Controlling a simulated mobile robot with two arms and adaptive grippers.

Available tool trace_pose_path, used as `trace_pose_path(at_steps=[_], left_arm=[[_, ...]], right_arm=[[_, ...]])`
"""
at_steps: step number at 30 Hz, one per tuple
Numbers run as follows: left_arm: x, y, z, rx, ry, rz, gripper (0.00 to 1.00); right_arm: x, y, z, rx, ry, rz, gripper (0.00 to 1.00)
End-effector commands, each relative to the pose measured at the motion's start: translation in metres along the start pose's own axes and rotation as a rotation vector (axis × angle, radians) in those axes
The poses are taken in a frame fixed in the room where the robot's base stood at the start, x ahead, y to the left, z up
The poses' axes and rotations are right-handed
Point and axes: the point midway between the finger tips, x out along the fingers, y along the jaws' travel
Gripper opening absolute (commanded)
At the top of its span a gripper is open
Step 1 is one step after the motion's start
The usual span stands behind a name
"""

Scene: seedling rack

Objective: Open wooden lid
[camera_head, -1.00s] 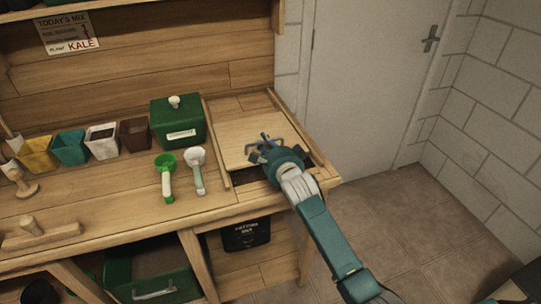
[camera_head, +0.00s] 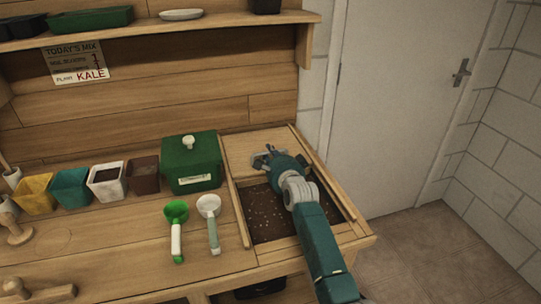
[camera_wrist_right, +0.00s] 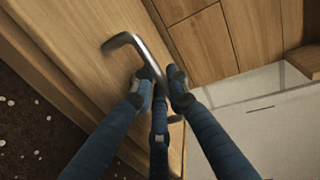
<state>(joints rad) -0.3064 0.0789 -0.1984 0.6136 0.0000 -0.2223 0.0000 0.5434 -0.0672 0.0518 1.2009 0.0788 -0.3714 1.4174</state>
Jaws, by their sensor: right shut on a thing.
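The wooden lid (camera_head: 246,146) lies at the back of a recessed bin in the right end of the bench, and dark soil with white specks (camera_head: 266,212) shows in the open front part. My right gripper (camera_head: 270,160) is over the lid's front part. In the right wrist view my right gripper (camera_wrist_right: 158,86) is shut on the lid's bent metal handle (camera_wrist_right: 124,40). The lid (camera_wrist_right: 72,60) also shows there, with the soil (camera_wrist_right: 35,115) beside its edge. My left gripper is not in view.
A green lidded box (camera_head: 192,165) stands left of the bin. A green scoop (camera_head: 177,230) and a white scoop (camera_head: 212,222) lie in front of it. Small pots (camera_head: 107,182) line the bench's back left. Wooden rails (camera_head: 238,205) edge the bin. A wooden back wall rises behind.

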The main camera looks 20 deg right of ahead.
Motion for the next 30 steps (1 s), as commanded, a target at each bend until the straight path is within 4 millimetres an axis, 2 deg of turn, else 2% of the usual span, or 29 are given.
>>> trace_pose_path(at_steps=[6, 7, 9, 10, 16, 22, 26, 30], left_arm=[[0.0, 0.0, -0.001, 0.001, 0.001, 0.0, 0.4], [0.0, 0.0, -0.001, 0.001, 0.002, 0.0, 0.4], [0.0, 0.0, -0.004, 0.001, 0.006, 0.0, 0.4], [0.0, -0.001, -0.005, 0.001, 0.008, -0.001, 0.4], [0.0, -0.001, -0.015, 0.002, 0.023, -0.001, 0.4], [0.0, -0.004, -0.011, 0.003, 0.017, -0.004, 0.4], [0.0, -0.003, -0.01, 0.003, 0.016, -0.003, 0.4], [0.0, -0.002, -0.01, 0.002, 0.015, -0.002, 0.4]], right_arm=[[0.0, 0.001, 0.0, 0.0, 0.0, 0.002, 0.0], [0.0, 0.001, 0.0, 0.0, 0.001, 0.002, 0.16], [0.0, 0.001, 0.0, 0.0, 0.001, 0.002, 0.3], [0.0, 0.001, 0.0, 0.0, 0.001, 0.002, 0.34], [0.0, 0.001, 0.0, 0.0, 0.0, 0.001, 0.34], [-0.005, 0.001, 0.0, 0.0, 0.0, 0.001, 0.34], [-0.019, 0.002, 0.001, 0.001, 0.0, 0.001, 0.34], [-0.043, 0.002, 0.0, 0.001, 0.0, 0.0, 0.34]])
